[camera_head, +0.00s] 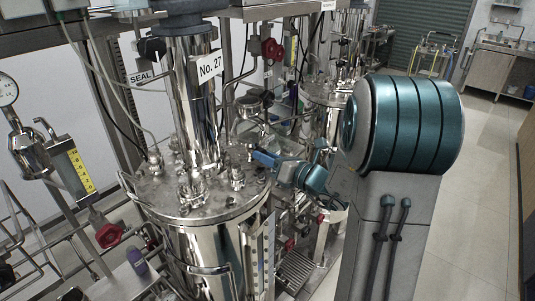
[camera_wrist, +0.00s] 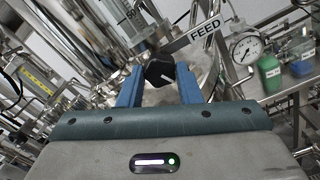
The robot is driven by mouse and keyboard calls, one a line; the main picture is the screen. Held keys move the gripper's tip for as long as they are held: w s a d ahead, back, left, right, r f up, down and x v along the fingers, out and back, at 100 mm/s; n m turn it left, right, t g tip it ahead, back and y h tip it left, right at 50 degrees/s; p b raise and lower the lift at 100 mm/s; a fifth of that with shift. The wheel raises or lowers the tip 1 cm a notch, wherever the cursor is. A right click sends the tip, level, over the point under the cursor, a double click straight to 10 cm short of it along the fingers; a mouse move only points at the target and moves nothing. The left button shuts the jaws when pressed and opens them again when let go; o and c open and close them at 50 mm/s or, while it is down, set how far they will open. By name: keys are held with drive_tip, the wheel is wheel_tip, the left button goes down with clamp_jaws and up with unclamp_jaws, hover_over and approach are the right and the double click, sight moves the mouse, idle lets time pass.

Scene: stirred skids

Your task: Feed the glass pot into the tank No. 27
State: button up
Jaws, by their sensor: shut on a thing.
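Tank No. 27 (camera_head: 215,250) is a polished steel vessel with a crowded lid and a tall column labelled "No. 27" (camera_head: 209,66). My gripper (camera_head: 255,156) is at the right side of its lid. In the wrist view, my blue fingers (camera_wrist: 159,72) are shut on a black knob (camera_wrist: 157,74) with a white pointer line, beside a "FEED" label (camera_wrist: 205,30). A clear, pale shape just behind the knob (camera_wrist: 207,75) may be the glass pot; its outline is partly hidden by my fingers. I cannot make out its contents.
Pipes and fittings crowd the lid. A red handwheel (camera_head: 108,235) and a yellow scale (camera_head: 80,172) stand at the left. A pressure gauge (camera_wrist: 246,46) and a green bottle (camera_wrist: 269,74) show in the wrist view. Open floor (camera_head: 480,200) lies at the right.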

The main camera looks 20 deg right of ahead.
drive_tip(key=shift+r+m, duration=0.1)
drive_tip(key=shift+m, duration=0.5)
drive_tip(key=o, duration=1)
drive_tip(key=b+v, duration=0.3)
drive_tip(key=v, duration=1)
drive_tip(key=shift+s+d, duration=0.3)
